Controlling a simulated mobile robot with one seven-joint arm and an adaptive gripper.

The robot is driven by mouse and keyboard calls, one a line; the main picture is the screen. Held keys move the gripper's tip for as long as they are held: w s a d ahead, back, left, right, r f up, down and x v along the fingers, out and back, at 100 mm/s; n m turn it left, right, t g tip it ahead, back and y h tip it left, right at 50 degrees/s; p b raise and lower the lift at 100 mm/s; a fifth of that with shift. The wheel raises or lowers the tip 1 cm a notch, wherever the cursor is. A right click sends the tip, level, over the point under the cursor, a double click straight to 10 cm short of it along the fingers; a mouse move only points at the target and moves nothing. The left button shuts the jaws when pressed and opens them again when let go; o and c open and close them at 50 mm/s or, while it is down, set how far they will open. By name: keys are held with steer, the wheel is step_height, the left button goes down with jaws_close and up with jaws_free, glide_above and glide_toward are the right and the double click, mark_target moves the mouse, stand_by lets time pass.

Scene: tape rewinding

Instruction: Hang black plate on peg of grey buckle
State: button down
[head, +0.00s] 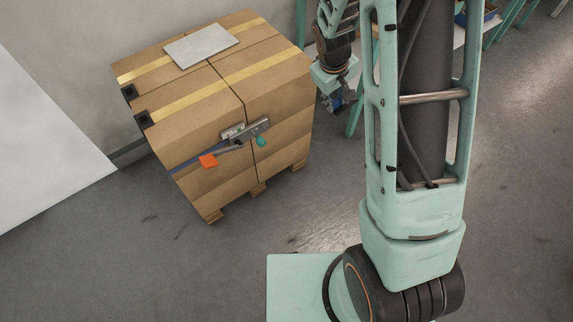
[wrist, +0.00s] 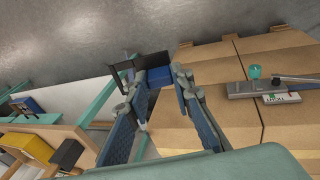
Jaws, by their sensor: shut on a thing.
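My gripper (wrist: 157,78) is shut on a black plate (wrist: 152,60), which shows between the fingertips in the wrist view with a blue part just below it. In the head view my gripper (head: 335,98) hangs to the right of the stacked boxes, apart from them; the plate is too small there to make out clearly.
A teal-framed bench with bins (wrist: 35,147) stands left in the wrist view. The floor before the boxes is clear.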

steer(key=w+a+f+n+t+y+b, duration=0.1)
steer(key=w+a+f+n+t+b, duration=0.1)
steer(key=f+n+b, duration=0.3)
steer(key=w+a+f+n+t+y+b, duration=0.1)
steer(key=f+n+t+b, duration=0.15)
steer(key=f+b, duration=0.4)
steer(key=w+a+f+n+t+y+b, duration=0.1)
steer(key=w+a+f+n+t+b, duration=0.1)
steer(key=f+n+b, duration=0.4)
steer(key=s+a+f+n+t+y+b, duration=0.2)
steer(key=s+a+f+n+y+b, duration=0.35)
steer(key=a+f+y+b, duration=0.5)
steer(key=w+a+f+h+b, duration=0.1)
steer(key=w+a+b, duration=0.2)
steer(key=w, duration=0.5)
steer(key=shift+w+f+n, duration=0.2)
steer(key=shift+f+n, duration=0.1)
steer(key=shift+f, duration=0.1)
steer(key=shift+a, duration=0.15)
